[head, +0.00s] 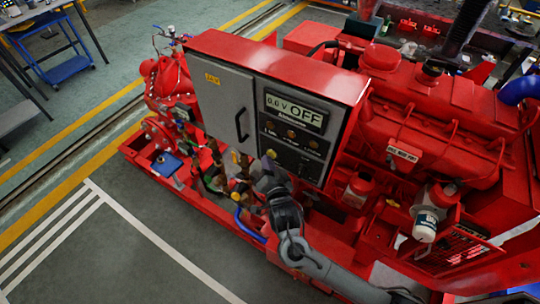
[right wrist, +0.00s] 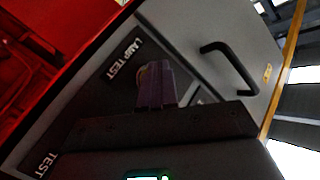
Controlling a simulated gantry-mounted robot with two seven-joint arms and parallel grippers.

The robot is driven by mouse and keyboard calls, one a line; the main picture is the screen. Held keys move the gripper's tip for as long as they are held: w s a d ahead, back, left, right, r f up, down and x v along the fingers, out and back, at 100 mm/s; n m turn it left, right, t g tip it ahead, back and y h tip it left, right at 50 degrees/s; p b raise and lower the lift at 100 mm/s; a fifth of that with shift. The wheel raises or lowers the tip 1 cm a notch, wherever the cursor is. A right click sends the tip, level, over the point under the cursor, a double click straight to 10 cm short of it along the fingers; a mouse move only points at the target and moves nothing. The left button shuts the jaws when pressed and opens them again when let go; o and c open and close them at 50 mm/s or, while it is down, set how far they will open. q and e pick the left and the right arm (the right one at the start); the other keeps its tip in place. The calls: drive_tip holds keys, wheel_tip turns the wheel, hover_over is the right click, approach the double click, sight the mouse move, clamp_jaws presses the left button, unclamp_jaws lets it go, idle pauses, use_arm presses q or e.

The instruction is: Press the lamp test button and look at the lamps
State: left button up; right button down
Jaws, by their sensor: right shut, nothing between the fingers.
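My right gripper (head: 266,168) is at the panel's lower left. In the right wrist view its fingers (right wrist: 155,88) are shut and empty, in front of the button (right wrist: 141,74) beside the "LAMP TEST" label (right wrist: 124,60). The fingers hide most of the button; I cannot tell whether they touch it. My left gripper is out of view.
A grey cabinet door (head: 226,103) with a black handle (head: 241,124) adjoins the panel. The red engine (head: 430,120) stands to the right, pipes and valves (head: 215,180) to the lower left. Open floor (head: 130,250) lies at the left front.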

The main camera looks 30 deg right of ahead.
idle(0.5)
drive_tip(key=shift+s+a+p, duration=0.45)
drive_tip(key=shift+a, duration=0.2)
drive_tip(key=s+a, duration=0.1)
drive_tip(key=a+p, duration=0.1)
drive_tip(key=a, duration=0.1)
drive_tip(key=s+a, duration=0.1)
drive_tip(key=shift+s+a+p, duration=0.15)
drive_tip(key=shift+s+p, duration=0.15)
drive_tip(key=shift+p, duration=0.05)
idle(0.4)
idle(0.4)
